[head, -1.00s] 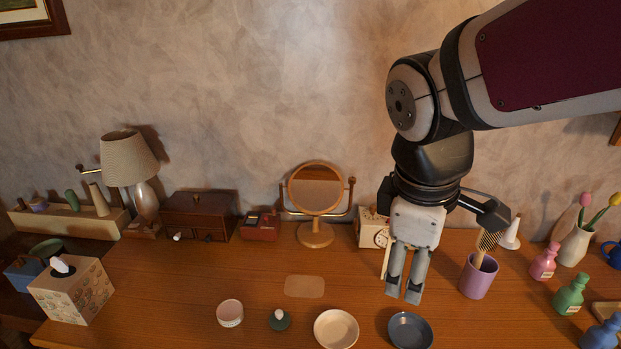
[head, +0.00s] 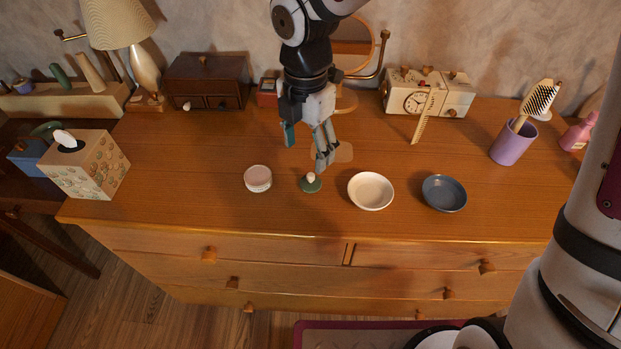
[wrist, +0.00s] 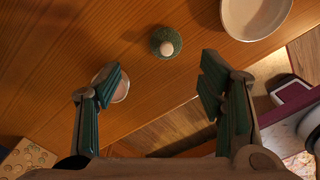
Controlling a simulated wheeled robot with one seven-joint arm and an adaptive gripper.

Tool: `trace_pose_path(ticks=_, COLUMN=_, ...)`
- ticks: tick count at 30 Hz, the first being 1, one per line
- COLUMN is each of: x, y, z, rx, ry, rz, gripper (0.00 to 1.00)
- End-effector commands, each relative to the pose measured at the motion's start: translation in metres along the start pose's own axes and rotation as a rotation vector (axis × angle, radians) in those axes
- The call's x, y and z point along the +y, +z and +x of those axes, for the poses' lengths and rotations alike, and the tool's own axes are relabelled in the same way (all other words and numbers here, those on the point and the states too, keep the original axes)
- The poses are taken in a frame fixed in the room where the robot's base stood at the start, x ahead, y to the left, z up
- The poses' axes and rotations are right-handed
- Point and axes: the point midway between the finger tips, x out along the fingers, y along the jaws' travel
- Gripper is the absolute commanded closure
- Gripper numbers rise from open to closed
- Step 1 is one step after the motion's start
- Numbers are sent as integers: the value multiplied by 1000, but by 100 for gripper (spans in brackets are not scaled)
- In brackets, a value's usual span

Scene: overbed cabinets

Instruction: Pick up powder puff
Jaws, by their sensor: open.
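The powder puff appears to be the small round green piece with a pale knob (head: 311,183) on the dresser top. It also shows in the wrist view (wrist: 166,43), top centre, with a fuzzy-looking green surface. My gripper (head: 324,157) hangs just above and behind it in the head view, pointing down. In the wrist view my gripper (wrist: 161,85) has its two green-padded fingers wide apart with nothing between them. The puff lies beyond the fingertips, apart from them.
A pink-and-white round jar (head: 258,179) stands left of the puff; the left finger partly covers it in the wrist view. A cream bowl (head: 371,191) and a blue-grey bowl (head: 444,194) stand to the right. The mirror (head: 352,48) is behind. The dresser's front edge is close.

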Motion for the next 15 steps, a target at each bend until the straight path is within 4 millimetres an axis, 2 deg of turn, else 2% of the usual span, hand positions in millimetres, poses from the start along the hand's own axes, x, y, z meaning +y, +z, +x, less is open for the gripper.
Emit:
trace_pose_path(ticks=1, x=0, y=0, z=11, rx=2, ry=-2, rz=0, gripper=37)
trace_pose_path(ticks=3, x=0, y=0, z=20, rx=0, ry=-2, rz=0, gripper=37)
trace_pose_path(ticks=11, x=-2, y=0, z=37, rx=0, ry=-1, rz=2, gripper=37)
trace_pose_path(ticks=15, x=-7, y=1, z=57, rx=0, ry=-2, rz=2, gripper=37)
